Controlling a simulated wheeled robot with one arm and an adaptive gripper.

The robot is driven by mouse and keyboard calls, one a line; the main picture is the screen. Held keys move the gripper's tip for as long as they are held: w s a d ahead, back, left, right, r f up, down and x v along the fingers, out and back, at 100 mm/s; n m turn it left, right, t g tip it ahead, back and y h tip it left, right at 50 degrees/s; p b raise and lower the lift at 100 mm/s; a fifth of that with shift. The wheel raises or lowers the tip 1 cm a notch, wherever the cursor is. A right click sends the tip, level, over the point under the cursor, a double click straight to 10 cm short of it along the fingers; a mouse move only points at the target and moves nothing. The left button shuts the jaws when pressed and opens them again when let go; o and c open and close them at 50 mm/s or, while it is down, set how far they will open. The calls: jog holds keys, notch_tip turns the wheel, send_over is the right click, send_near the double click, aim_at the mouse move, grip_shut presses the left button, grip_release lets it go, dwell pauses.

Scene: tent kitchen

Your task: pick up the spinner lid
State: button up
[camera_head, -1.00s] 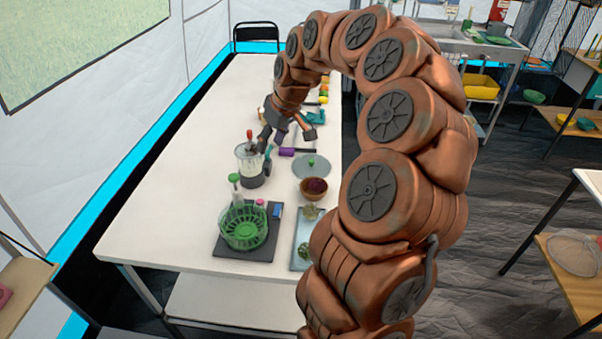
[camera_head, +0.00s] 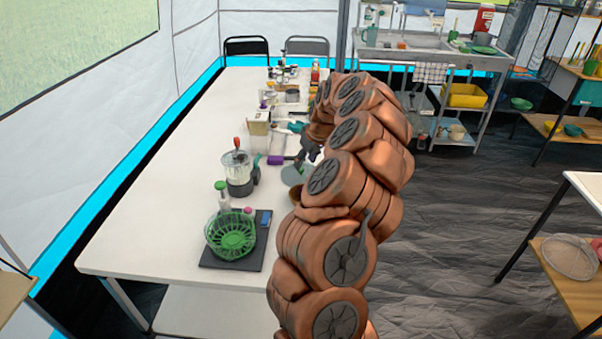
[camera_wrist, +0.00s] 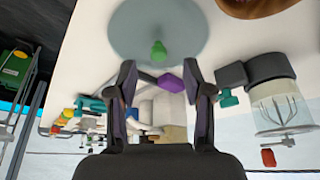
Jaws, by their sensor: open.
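The spinner lid is a pale, see-through disc (camera_wrist: 180,25) with a small green knob (camera_wrist: 158,50), lying on the white table. In the head view, only part of the lid (camera_head: 290,174) shows near the table's right side; my arm hides the rest. My gripper (camera_wrist: 159,76) is open and empty. In the wrist view its two fingertips are spread on either side of the line to the knob, and the knob is beyond them. In the head view my gripper (camera_head: 308,152) is just above and beside the lid. The gap between them is hard to judge.
A brown bowl (camera_wrist: 250,6) is close to the lid. A green spinner basket (camera_head: 231,237) sits on a dark scale (camera_head: 259,258). The table's left part (camera_head: 165,190) is clear.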

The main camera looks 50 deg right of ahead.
aim_at(301, 172)
jog(key=shift+w+p+x, duration=0.1)
jog(key=shift+p+x, duration=0.25)
jog(key=shift+x, duration=0.85)
jog(key=shift+w+p+x, duration=0.15)
jog(key=shift+p+x, duration=0.15)
jog(key=shift+x, duration=0.95)
jog(key=shift+r, duration=0.1)
grip_shut()
